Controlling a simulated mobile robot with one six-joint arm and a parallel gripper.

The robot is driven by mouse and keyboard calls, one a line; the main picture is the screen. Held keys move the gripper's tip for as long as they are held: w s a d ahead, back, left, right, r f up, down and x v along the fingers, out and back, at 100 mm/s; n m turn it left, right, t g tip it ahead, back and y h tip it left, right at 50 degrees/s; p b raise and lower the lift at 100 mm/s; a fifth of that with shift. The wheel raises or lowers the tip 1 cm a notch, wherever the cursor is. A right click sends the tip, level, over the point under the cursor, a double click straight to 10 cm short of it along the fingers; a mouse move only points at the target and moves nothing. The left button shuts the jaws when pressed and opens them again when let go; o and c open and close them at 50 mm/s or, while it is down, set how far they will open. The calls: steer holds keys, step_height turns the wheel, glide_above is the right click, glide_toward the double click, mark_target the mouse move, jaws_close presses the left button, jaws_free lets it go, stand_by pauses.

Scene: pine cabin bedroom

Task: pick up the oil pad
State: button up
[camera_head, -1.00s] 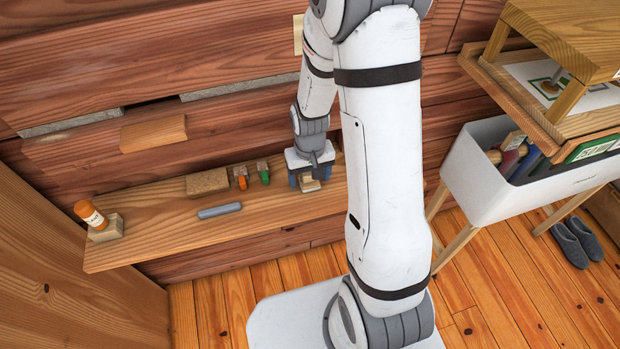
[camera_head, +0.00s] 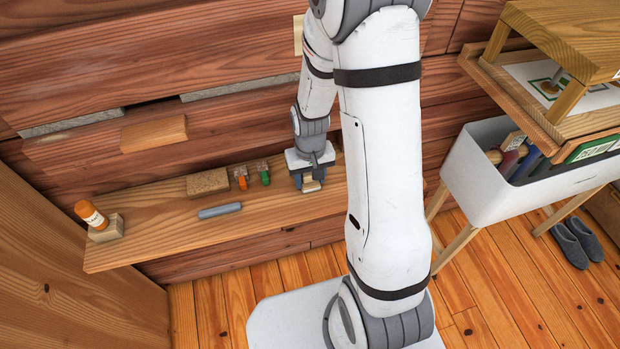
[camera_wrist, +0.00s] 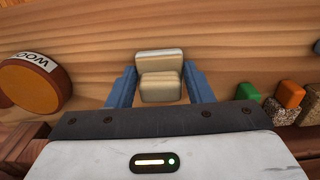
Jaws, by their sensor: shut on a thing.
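The oil pad appears to be the cream-coloured, two-part block (camera_wrist: 160,78) between my gripper's fingers in the wrist view. In the head view it shows as a small pale block (camera_head: 311,186) at the right part of the wooden shelf (camera_head: 160,229). My gripper (camera_head: 309,183) points down over the shelf and is shut on the block, with a blue finger at each side. In the wrist view my gripper (camera_wrist: 156,88) touches its sides. I cannot tell whether the block is clear of the shelf. Its underside is hidden.
A round orange item (camera_wrist: 35,82) lies near my gripper. A white bin (camera_head: 500,185) stands right.

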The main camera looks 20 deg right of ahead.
mark_target(310, 175)
steer(key=shift+r, duration=0.1)
step_height(310, 175, up, 10)
steer(key=shift+f, duration=0.1)
stand_by(0.3)
steer(key=o, duration=0.4)
steer(key=c, duration=0.3)
